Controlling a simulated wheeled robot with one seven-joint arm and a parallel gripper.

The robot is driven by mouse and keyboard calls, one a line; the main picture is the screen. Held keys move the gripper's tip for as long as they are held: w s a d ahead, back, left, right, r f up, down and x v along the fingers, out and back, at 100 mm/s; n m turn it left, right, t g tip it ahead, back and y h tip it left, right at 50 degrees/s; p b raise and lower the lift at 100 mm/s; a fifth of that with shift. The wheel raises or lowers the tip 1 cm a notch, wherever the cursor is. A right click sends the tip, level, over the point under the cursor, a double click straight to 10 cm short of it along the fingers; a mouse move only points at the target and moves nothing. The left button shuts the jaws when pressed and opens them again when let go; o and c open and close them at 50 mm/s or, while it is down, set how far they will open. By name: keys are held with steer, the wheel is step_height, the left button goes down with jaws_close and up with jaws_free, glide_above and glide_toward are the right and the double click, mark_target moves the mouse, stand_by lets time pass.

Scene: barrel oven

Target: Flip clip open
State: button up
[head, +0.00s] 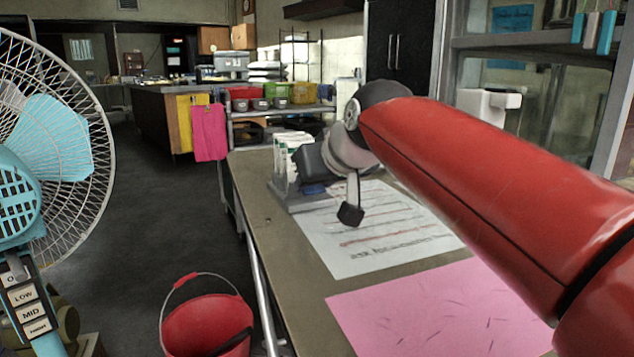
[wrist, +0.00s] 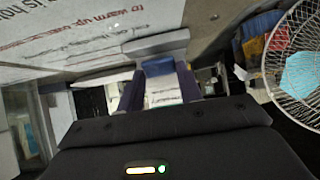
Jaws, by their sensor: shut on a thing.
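My gripper (head: 308,170) is at a grey stand on the worktop, beside white upright packs (head: 291,150) with green marks. In the wrist view my gripper (wrist: 158,74) has its two dark fingers on either side of a small blue piece (wrist: 157,66), and it is shut on this piece. The blue piece also shows low beside the gripper in the head view (head: 314,189). It may be the clip, but its shape and whether it is flipped open cannot be told. A white printed surface shows between the fingers, below the blue piece in the picture. The grey base (head: 305,203) lies flat under the gripper.
A white printed sheet (head: 375,235) and a pink sheet (head: 430,315) lie on the worktop (head: 285,265). A red bucket (head: 207,325) stands on the floor at its left. A caged fan (head: 50,140) is at the far left. Coloured bins (head: 275,92) stand behind.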

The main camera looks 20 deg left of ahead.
steer(key=o, duration=1)
steer(key=p+v, duration=0.1)
steer(key=v, duration=0.6)
steer(key=shift+s+d+r, duration=0.15)
steer(key=shift+s+d, duration=0.1)
steer(key=shift+d, duration=0.05)
